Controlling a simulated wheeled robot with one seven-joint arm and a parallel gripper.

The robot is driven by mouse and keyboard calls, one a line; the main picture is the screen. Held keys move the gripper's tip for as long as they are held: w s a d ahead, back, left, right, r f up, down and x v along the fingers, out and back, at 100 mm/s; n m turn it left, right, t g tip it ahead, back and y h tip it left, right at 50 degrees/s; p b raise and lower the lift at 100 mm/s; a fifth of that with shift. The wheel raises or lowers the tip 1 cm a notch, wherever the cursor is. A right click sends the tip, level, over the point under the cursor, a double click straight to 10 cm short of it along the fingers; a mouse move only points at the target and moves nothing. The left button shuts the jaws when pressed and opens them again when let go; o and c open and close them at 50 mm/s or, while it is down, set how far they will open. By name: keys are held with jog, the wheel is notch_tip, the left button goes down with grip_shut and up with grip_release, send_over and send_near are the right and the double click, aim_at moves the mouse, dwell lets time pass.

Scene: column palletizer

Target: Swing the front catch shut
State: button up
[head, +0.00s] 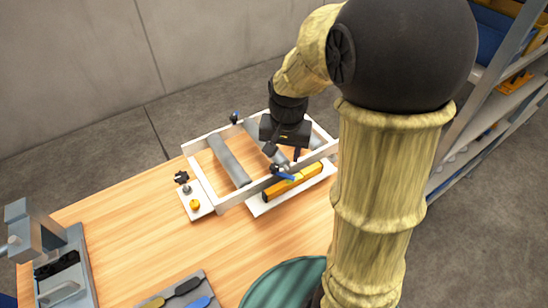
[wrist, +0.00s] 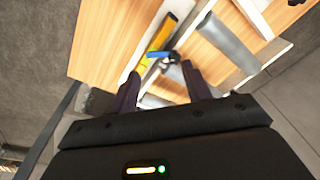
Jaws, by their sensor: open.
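The front catch, a small blue lever with a dark pivot (head: 284,175), sits at the front rail of a white frame (head: 232,199), beside a yellow-orange bar (head: 305,179). The blue lever (wrist: 160,55) also shows in the wrist view, just beyond the fingertips. My gripper (head: 283,153) is open over the front part of the frame, close behind the catch. In the wrist view its two dark fingers (wrist: 160,76) are spread with the catch ahead between them. I cannot tell whether a finger touches it.
Grey rollers (head: 229,160) lie inside the frame. A black knob (head: 181,178) stands at the left. A tool tray (head: 158,294) and grey fixture (head: 73,246) occupy the near left. Wooden table (head: 120,225) between them is clear.

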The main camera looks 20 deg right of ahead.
jog(key=w+r+m+g+p, duration=0.1)
jog(key=w+r+m, duration=0.3)
jog(key=w+r, duration=0.1)
jog(key=shift+w+a+m+p, duration=0.25)
jog(key=shift+w+m+p, duration=0.15)
jog(key=shift+w, duration=0.5)
jog(key=shift+s+f, duration=0.1)
jog(key=p, duration=0.4)
send_near(274, 166)
notch_tip(274, 166, down, 8)
jog(key=shift+f, duration=0.25)
jog(key=c, duration=1)
